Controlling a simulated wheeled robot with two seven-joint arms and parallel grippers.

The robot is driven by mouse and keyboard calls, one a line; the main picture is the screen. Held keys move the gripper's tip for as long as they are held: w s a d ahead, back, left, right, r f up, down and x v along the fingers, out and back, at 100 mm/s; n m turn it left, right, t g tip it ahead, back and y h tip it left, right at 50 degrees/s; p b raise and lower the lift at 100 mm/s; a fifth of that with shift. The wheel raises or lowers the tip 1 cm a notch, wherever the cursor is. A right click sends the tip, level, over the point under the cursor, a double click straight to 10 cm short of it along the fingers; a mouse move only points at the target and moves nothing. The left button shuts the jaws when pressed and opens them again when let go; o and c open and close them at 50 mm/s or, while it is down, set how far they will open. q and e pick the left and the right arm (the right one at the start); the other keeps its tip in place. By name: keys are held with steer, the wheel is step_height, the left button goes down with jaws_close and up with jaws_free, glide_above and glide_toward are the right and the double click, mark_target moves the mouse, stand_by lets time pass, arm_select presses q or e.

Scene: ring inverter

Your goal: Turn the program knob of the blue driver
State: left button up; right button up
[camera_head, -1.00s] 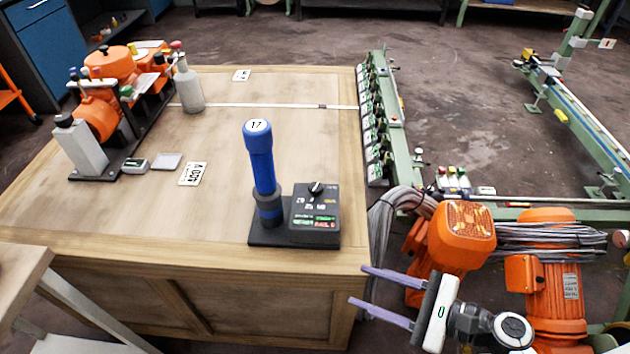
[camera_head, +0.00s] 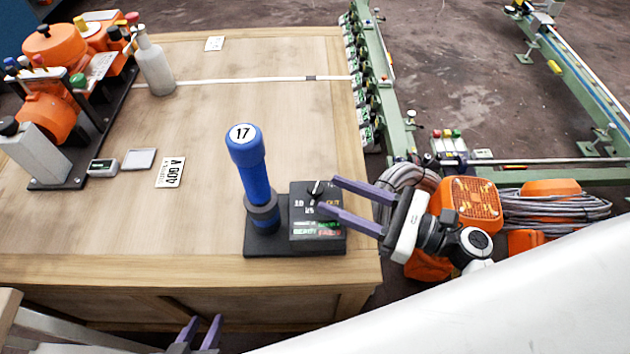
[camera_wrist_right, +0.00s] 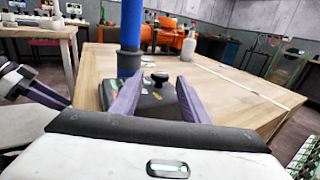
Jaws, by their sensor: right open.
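The blue driver (camera_head: 254,180) stands upright in a dark collar on a black base, with a white "17" disc on top. Its black program knob (camera_head: 316,188) sits on the control box (camera_head: 330,245) to its right, above lit green and red labels. My right gripper (camera_head: 328,196) is open, its purple fingers reaching over the box from the right, close to the knob. In the right wrist view the knob (camera_wrist_right: 160,77) shows between and beyond the two fingers (camera_wrist_right: 158,92). Contact cannot be told. My left gripper (camera_head: 202,325) is open and empty at the bottom edge, before the table.
The wooden table (camera_head: 220,110) is mostly clear behind the driver. An orange machine (camera_head: 60,90) and a grey bottle (camera_head: 155,65) stand at the left. A green rail with modules (camera_head: 375,70) runs along the right edge. A white label (camera_head: 170,172) lies left of the driver.

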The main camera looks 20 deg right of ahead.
mark_target(323, 191)
steer(key=x, duration=0.5)
steer(key=shift+w+a, duration=0.1)
steer(key=shift+w, duration=0.1)
steer(key=c, duration=1)
